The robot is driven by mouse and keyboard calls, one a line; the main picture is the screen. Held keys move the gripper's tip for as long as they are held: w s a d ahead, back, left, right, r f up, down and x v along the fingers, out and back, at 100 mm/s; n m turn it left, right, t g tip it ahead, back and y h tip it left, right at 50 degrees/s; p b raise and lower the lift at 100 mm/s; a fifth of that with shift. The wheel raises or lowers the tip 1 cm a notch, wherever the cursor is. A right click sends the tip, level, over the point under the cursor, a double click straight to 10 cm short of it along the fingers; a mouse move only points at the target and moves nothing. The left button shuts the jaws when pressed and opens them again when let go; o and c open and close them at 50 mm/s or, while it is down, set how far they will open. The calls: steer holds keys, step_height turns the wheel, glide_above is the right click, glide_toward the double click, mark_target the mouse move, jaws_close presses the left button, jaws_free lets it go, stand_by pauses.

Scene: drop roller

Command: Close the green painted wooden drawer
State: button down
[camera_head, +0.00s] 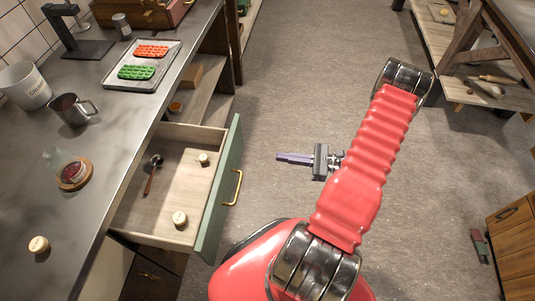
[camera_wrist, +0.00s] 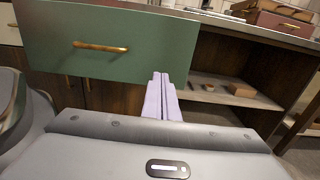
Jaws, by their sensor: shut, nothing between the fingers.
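The green drawer (camera_head: 217,192) stands pulled out from under the counter in the head view. Its green front with a brass handle (camera_head: 237,187) faces right, and the pale wooden inside holds a dark spoon (camera_head: 152,174) and two corks (camera_head: 180,219). In the wrist view the green front (camera_wrist: 150,45) fills the upper left, with its handle (camera_wrist: 100,47) left of my fingers. My gripper (camera_head: 280,158) is shut and empty, to the right of the drawer front in the head view. Its purple fingers also show in the wrist view (camera_wrist: 161,80), overlapping the front's lower right part; I cannot tell whether they touch it.
The counter (camera_head: 100,160) bears a tray (camera_head: 142,66) with red and green molds, a metal mug (camera_head: 72,109), a white canister (camera_head: 26,85) and a glass on a coaster. Open shelves (camera_wrist: 230,95) lie beside the drawer.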

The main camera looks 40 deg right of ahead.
mark_target(238, 151)
steer(key=x, duration=1.3)
steer(key=shift+w+a, duration=0.15)
steer(key=shift+a, duration=0.05)
